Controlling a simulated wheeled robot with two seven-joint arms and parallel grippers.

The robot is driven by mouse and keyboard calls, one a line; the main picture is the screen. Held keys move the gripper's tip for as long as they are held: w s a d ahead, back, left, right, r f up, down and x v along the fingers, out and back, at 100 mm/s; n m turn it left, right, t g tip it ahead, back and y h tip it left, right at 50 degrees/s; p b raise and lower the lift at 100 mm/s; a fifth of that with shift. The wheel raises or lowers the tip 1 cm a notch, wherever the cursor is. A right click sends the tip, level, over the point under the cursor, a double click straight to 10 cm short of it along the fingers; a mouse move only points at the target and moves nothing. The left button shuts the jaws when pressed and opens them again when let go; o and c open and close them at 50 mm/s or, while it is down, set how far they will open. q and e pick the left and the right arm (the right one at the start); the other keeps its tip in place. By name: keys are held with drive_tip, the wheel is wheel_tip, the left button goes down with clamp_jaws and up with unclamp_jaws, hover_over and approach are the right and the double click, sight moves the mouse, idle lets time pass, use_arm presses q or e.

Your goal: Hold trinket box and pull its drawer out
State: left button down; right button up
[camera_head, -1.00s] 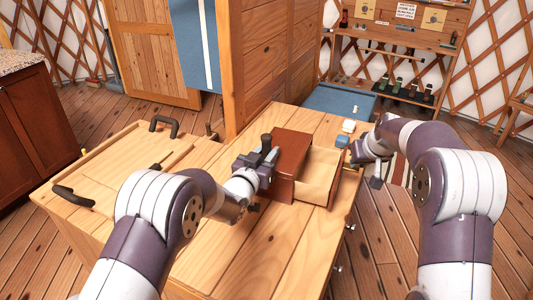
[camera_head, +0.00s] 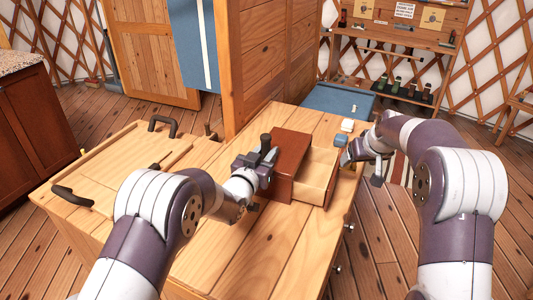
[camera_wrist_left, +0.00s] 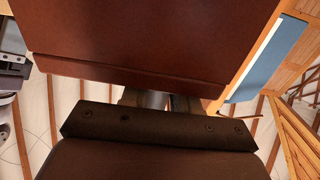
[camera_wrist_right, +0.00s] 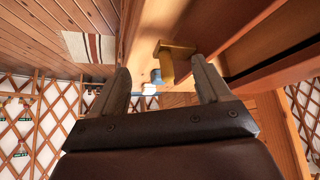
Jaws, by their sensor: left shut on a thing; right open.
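The reddish-brown trinket box (camera_head: 290,147) stands on the wooden table. Its pale drawer (camera_head: 318,172) sticks out of the right side, partly open. My left gripper (camera_head: 263,160) is shut on the box at its left side; in the left wrist view the box's brown face (camera_wrist_left: 140,45) fills the upper part. My right gripper (camera_head: 348,157) is open just right of the drawer front. In the right wrist view a brass handle (camera_wrist_right: 174,60) lies between and beyond the open fingers (camera_wrist_right: 165,80), with no clear contact.
A small white piece (camera_head: 347,125) and a blue piece (camera_head: 340,140) lie on the table (camera_head: 265,245) behind the drawer. A wooden panel with dark handles (camera_head: 110,165) lies at left. A wooden partition (camera_head: 265,60) rises behind. The table front is clear.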

use_arm(q)
drive_tip(key=shift+a+f, duration=0.15)
drive_tip(key=shift+f, duration=0.05)
use_arm(e)
wheel_tip(320, 180, up, 7)
drive_tip(key=shift+f, duration=0.2)
drive_tip(key=v, duration=0.7)
drive_tip(key=shift+s+r, duration=0.2)
drive_tip(key=shift+c, duration=0.4)
